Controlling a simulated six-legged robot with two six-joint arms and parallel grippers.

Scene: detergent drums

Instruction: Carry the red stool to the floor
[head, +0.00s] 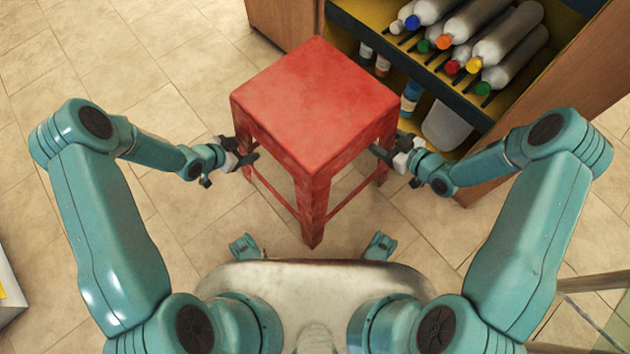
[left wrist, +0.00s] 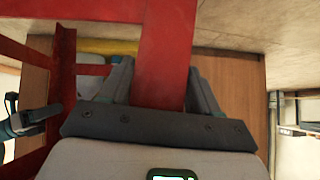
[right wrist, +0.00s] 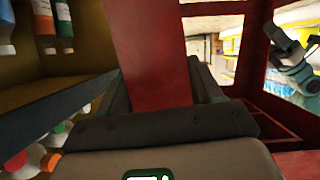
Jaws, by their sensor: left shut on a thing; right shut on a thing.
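The red stool (head: 315,105) is upright in front of me in the head view, its square seat on top and one leg pointing toward me. My left gripper (head: 246,158) is shut on a red leg of the stool at its left side. That leg stands between the fingers in the left wrist view (left wrist: 165,60). My right gripper (head: 384,152) is shut on the leg at the right side, which also shows between the fingers in the right wrist view (right wrist: 155,55). I cannot tell whether the stool's feet touch the floor (head: 200,225).
A wooden shelf unit (head: 490,75) stands right behind the stool. Its upper shelf holds several grey bottles (head: 500,40) with coloured caps, and a grey bin (head: 447,125) sits lower down. Tiled floor is clear to the left. A pale box edge (head: 8,290) shows at the lower left.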

